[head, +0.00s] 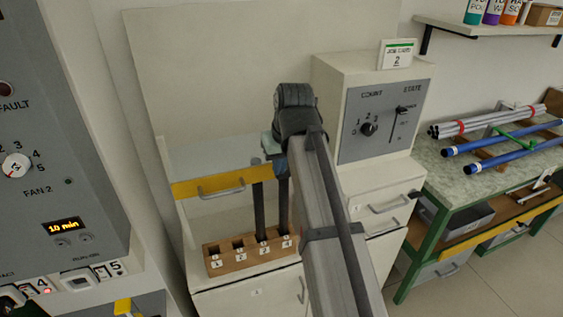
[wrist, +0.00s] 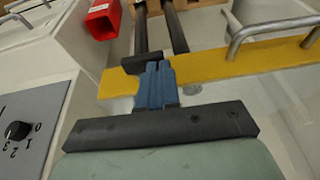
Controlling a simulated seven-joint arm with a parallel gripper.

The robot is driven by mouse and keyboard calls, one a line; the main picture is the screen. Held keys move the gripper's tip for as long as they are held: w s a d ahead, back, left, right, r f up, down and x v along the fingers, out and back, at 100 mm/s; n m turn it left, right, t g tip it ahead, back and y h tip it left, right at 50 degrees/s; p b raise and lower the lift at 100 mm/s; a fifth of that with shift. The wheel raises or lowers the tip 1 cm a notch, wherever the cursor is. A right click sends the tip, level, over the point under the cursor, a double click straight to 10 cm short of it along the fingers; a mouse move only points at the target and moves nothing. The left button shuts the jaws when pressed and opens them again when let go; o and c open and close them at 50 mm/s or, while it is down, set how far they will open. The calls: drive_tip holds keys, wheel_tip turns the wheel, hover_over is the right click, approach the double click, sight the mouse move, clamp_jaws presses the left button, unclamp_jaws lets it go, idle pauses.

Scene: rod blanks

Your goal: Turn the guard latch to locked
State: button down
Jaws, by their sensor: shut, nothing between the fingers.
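The guard is a clear panel with a yellow bar (head: 208,187) and a grey handle (head: 221,188); the bar (wrist: 225,65) and handle (wrist: 272,28) also show in the wrist view. My gripper (wrist: 152,66) has blue fingers, closed together and empty, just left of the bar's middle. A small dark crosspiece (wrist: 133,63) lies at the fingertips; I cannot tell whether it is the latch or whether they touch. A red square hollow piece (wrist: 101,20) is beyond and left of the fingers. In the head view my arm covers the fingertips and the bar's right end.
Two dark rods (head: 259,212) stand in a wooden block (head: 228,262) with numbered slots, near my gripper. A grey panel with a knob and a lever (head: 388,120) is to the right. A green-framed bench (head: 450,175) holds blue and grey tubes. A control cabinet (head: 55,130) is at left.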

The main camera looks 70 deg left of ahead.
drive_tip(key=shift+s+d+f, duration=0.1)
drive_tip(key=shift+d+f, duration=0.05)
drive_tip(key=shift+f, duration=0.2)
